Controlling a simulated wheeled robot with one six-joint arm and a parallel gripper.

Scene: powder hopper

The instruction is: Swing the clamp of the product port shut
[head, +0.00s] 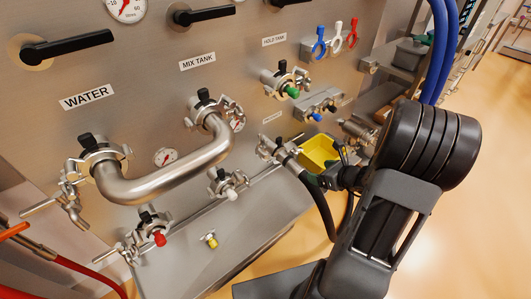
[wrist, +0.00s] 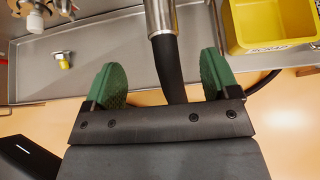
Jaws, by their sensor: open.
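A steel hose end with a clamp (head: 274,146) sits at a port on the panel, left of my gripper in the head view. I cannot read the small label above it, or tell if the clamp is open. The steel hose end (wrist: 161,14) and black hose (wrist: 167,65) show in the wrist view. My gripper (wrist: 160,75) is open, with one green finger on each side of the hose in the picture. I cannot tell whether the hose lies between or beyond the fingers. In the head view my gripper (head: 322,180) is beside the hose, partly hidden by my arm.
A yellow bin (head: 318,149) stands close behind my gripper; it also shows in the wrist view (wrist: 240,35). A steel pipe (head: 170,180) joins the water and mix tank ports. Smaller capped ports (head: 157,238) lie below. Blue hoses (head: 443,50) hang at right. Floor is open at right.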

